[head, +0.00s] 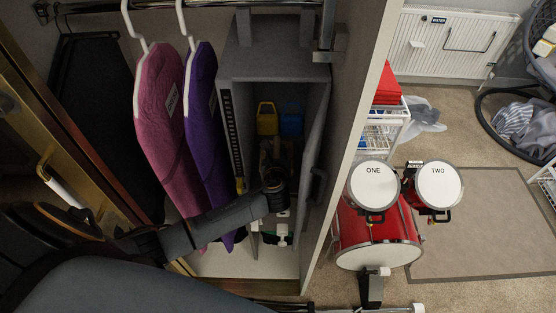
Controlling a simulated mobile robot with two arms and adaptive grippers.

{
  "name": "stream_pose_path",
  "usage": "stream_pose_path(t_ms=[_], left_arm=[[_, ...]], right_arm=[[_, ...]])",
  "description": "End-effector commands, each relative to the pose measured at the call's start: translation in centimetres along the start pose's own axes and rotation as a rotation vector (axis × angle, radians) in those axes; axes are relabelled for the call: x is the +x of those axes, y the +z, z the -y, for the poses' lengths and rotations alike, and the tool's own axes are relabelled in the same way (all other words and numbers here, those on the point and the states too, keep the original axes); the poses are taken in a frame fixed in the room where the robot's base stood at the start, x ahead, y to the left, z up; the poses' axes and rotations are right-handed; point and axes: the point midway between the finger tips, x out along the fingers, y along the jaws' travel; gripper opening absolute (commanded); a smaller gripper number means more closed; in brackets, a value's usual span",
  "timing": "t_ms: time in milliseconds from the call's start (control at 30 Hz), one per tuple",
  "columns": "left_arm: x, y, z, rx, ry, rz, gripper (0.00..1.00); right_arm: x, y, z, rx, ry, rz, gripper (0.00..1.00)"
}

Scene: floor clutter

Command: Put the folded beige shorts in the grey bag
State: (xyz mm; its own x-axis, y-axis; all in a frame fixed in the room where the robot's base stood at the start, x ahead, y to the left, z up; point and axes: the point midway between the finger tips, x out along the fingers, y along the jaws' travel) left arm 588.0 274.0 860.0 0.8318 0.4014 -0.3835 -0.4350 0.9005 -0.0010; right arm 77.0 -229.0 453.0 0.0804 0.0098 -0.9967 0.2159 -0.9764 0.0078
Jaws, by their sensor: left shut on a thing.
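My left arm comes in from the left across the wardrobe. I cannot pick out the folded beige shorts. A pale grey, crumpled bag-like thing (425,115) lies on the carpet beside the white rack; I cannot tell whether it is the grey bag. My left gripper is far to the left of it. My right gripper is not in view.
Pink (160,125) and purple (205,130) garments hang left of the grey cabinet (275,60), which holds yellow (267,118) and blue (291,120) things. A wardrobe side panel (345,140) separates this from a red drum set (370,230). Carpet right of the drums is clear.

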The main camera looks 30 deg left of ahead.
Motion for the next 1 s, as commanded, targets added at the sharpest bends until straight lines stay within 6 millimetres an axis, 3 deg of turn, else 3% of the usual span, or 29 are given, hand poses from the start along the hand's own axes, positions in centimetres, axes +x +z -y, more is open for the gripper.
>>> stream_pose_path(t_ms=[333, 767, 800, 867, 1000], left_arm=[[1.6, -3.7, 0.0, 0.001, 0.001, 0.001, 0.00], [1.9, -4.4, 0.0, 0.000, 0.000, 0.002, 0.00], [1.8, -4.3, 0.0, 0.000, 0.000, 0.002, 0.30], [1.8, -4.3, 0.0, 0.000, 0.000, 0.002, 0.42], [1.8, -4.3, 0.0, 0.000, 0.000, 0.001, 0.44]], right_arm=[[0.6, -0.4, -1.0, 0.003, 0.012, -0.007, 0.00], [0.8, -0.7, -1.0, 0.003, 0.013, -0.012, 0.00], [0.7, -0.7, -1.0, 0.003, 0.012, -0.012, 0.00], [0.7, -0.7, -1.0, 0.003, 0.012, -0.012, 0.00], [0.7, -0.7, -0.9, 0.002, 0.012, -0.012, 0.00]])
